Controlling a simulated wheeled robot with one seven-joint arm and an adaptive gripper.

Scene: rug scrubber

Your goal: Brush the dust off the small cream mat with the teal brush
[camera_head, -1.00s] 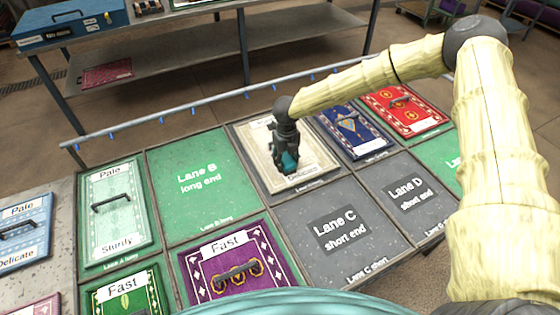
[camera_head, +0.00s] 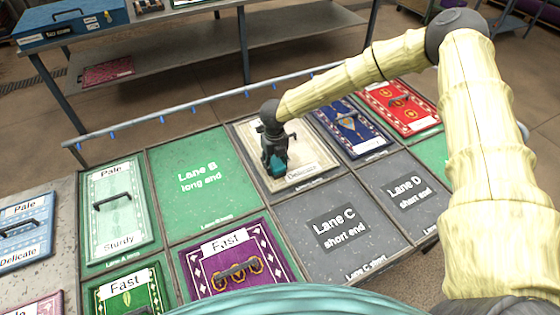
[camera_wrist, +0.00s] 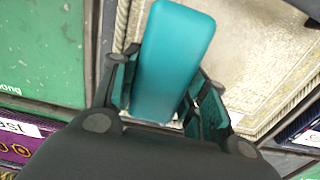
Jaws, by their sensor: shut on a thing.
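The small cream mat (camera_head: 313,155) lies flat in the back middle of the table, with a label reading Delicate at its front edge. It also fills the right of the wrist view (camera_wrist: 262,60), where its surface looks speckled; I cannot tell how much of that is dust. My gripper (camera_head: 277,162) is over the mat's left part, pointing down. It is shut on the teal brush (camera_wrist: 172,60), which shows between the fingers in the wrist view. The brush's bristles are hidden, so I cannot tell whether they touch the mat.
A blue mat (camera_head: 352,131) and a red mat (camera_head: 400,103) lie to the right. The green Lane B panel (camera_head: 200,205) is bare on the left. The grey Lane C panel (camera_head: 345,255) in front is clear. A purple mat (camera_head: 215,285) lies front left. A rail (camera_head: 210,107) runs behind.

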